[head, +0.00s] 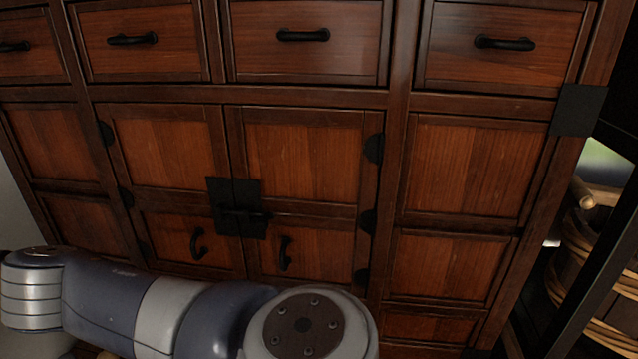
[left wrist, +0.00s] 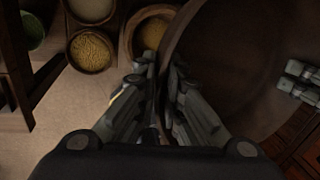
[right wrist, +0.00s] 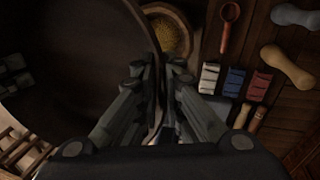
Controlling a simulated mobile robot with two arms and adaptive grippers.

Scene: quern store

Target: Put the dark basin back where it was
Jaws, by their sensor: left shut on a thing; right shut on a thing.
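The dark basin is a wide, round, dark brown vessel. It fills the right of the left wrist view (left wrist: 225,60) and the left of the right wrist view (right wrist: 80,55). My left gripper (left wrist: 160,68) is shut on its rim, with the basin wall between its fingers. My right gripper (right wrist: 158,72) is shut on the rim at another side. The part of the basin that shows inside looks empty. Neither the basin nor either gripper shows in the head view. What lies directly under the basin is hidden.
A wooden cabinet (head: 300,160) with drawers and doors fills the head view; a slatted tub (head: 590,270) stands at right. Bowls of grain (left wrist: 92,50) lie below my left gripper.

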